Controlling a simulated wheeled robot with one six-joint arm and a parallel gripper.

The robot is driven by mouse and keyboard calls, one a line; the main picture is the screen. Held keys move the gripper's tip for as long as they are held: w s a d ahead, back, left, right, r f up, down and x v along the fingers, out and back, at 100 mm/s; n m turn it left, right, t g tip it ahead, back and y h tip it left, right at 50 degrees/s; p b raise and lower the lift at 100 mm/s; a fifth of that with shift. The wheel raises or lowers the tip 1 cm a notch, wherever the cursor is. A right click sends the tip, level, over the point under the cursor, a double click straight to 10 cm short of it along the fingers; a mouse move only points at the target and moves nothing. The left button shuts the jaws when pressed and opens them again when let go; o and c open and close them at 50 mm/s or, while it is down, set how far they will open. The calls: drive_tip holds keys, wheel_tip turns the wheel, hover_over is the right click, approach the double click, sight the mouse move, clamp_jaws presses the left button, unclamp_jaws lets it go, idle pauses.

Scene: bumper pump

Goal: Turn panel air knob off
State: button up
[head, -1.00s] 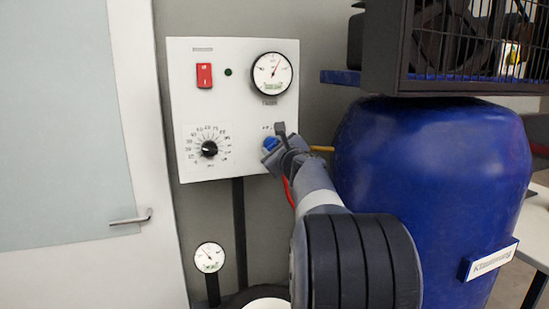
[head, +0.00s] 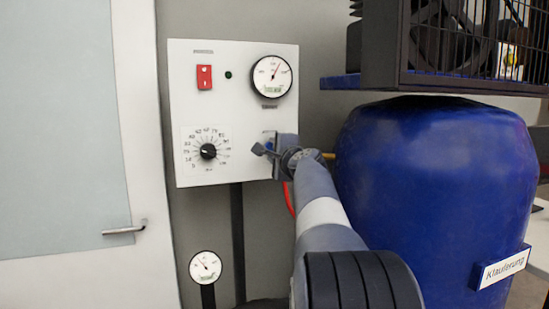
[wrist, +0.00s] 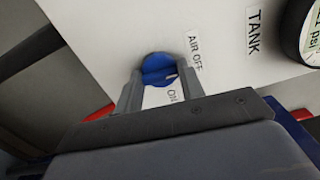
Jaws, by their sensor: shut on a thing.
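The blue air knob (wrist: 155,66) sits on the white panel (wrist: 100,30) in the wrist view. My gripper (wrist: 158,80) has its two grey fingers on either side of the knob, shut on it. A pale mark on the knob's grip points between the "AIR OFF" label (wrist: 194,52) and the "ON" label (wrist: 172,96). In the head view my gripper (head: 272,143) is at the lower right corner of the panel (head: 225,110), and the wrist hides most of the knob.
The panel also has a red switch (head: 204,77), a tank gauge (head: 271,76) and a black dial (head: 208,151). A big blue tank (head: 435,180) stands close to the right of my arm, below a caged fan (head: 450,40). A door (head: 75,130) is at left.

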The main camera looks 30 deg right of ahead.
drive_tip(key=shift+n, duration=0.6)
drive_tip(key=o, duration=1)
drive_tip(key=shift+s+b, duration=0.15)
drive_tip(key=shift+b, duration=0.15)
drive_tip(key=b+v, duration=0.2)
drive_tip(key=v, duration=0.8)
drive_tip(key=shift+s, duration=0.3)
drive_tip(key=p+x, duration=0.2)
drive_tip(key=x, duration=0.9)
drive_tip(key=shift+s+a, duration=0.15)
